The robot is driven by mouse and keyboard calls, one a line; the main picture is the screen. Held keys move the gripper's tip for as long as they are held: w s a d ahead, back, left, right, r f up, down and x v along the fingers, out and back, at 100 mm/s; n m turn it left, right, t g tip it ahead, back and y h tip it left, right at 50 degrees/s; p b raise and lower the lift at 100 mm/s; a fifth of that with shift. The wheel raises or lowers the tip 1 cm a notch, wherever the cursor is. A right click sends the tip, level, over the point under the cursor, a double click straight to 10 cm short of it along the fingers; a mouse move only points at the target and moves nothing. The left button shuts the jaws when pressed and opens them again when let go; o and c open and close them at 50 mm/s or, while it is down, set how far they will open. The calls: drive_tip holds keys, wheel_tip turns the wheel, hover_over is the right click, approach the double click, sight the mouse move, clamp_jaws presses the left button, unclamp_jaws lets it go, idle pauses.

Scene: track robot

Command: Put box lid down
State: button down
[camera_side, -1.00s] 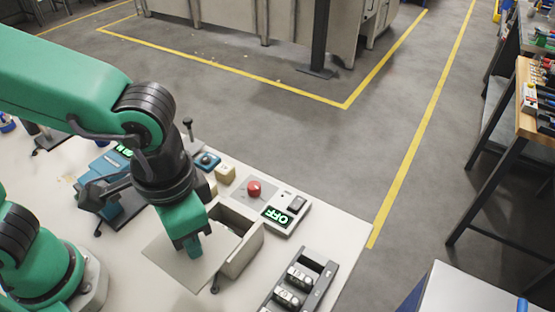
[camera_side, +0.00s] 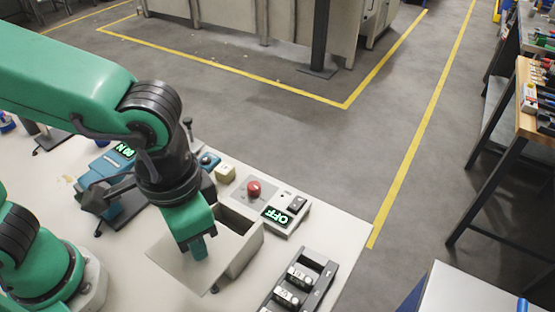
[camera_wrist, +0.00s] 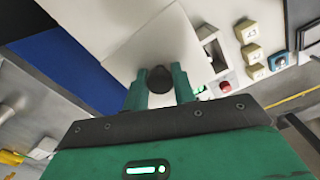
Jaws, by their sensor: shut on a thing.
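The box lid is a thin, flat, pale plate (camera_side: 172,265) beside the open box, at its left in the side view. In the wrist view the lid (camera_wrist: 140,42) reaches out beyond my fingers. My gripper (camera_side: 198,250) is over the lid, its fingers pointing down. In the wrist view my gripper (camera_wrist: 160,82) is shut on the lid's dark round knob (camera_wrist: 160,78). The box (camera_side: 243,256) stands open with its inside showing. It partly shows in the wrist view (camera_wrist: 208,34). I cannot tell whether the lid touches the table.
A red button (camera_side: 254,188) and a panel reading OFF (camera_side: 277,215) stand behind the box. A dark rack with silver cylinders (camera_side: 300,280) is at the right front. Yellowish blocks (camera_wrist: 246,31) show in the wrist view. Bare white table (camera_side: 130,280) lies left of the lid.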

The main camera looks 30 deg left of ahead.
drive_tip(key=w+d+f, duration=0.3)
drive_tip(key=w+d, duration=0.4)
drive_tip(key=w+d+f, duration=0.4)
drive_tip(key=w+d, duration=0.3)
drive_tip(key=d, duration=0.1)
drive_tip(key=shift+d, duration=0.15)
drive_tip(key=shift+f, duration=0.1)
drive_tip(key=w+a+f, duration=0.1)
drive_tip(key=w+f, duration=0.1)
drive_tip(key=w, duration=0.1)
drive_tip(key=w+a+f, duration=0.1)
drive_tip(key=w+f, duration=0.1)
drive_tip(key=w, duration=0.2)
drive_tip(key=w+a+f, duration=0.1)
drive_tip(key=w+f, duration=0.2)
drive_tip(key=w, duration=0.1)
drive_tip(key=shift+a, duration=0.3)
drive_tip(key=shift+f, duration=0.1)
drive_tip(key=shift+f, duration=1.9)
drive_tip(key=shift+f, duration=0.1)
